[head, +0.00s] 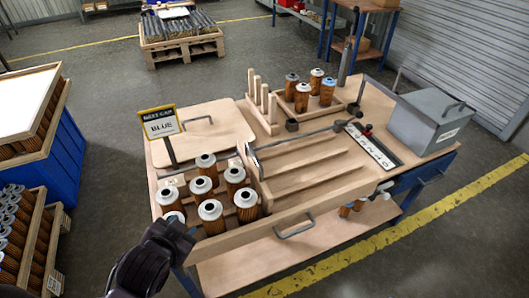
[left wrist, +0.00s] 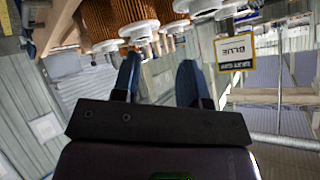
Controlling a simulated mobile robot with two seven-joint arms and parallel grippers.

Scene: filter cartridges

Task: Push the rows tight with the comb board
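Several filter cartridges (head: 209,211), with white caps and brown pleated bodies, stand loosely grouped at the left end of the wooden row tray (head: 315,206). An upright board (head: 252,172) stands across the rows, just right of the cartridges; it may be the comb board, but its teeth are not clear. My left gripper (head: 172,236) is dark and sits at the tray's front left corner, close to the nearest cartridges. In the left wrist view its two fingers (left wrist: 157,82) are apart with nothing between them, and cartridges (left wrist: 138,28) show beyond, upside down. My right gripper is not in view.
Thin dividers (head: 316,167) mark empty rows to the right. A sign reading BLUE (head: 159,122) stands at the left. Behind are a pegged wooden stand (head: 262,107) and a small tray of cartridges (head: 302,95). A grey box (head: 431,120) is at the right.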

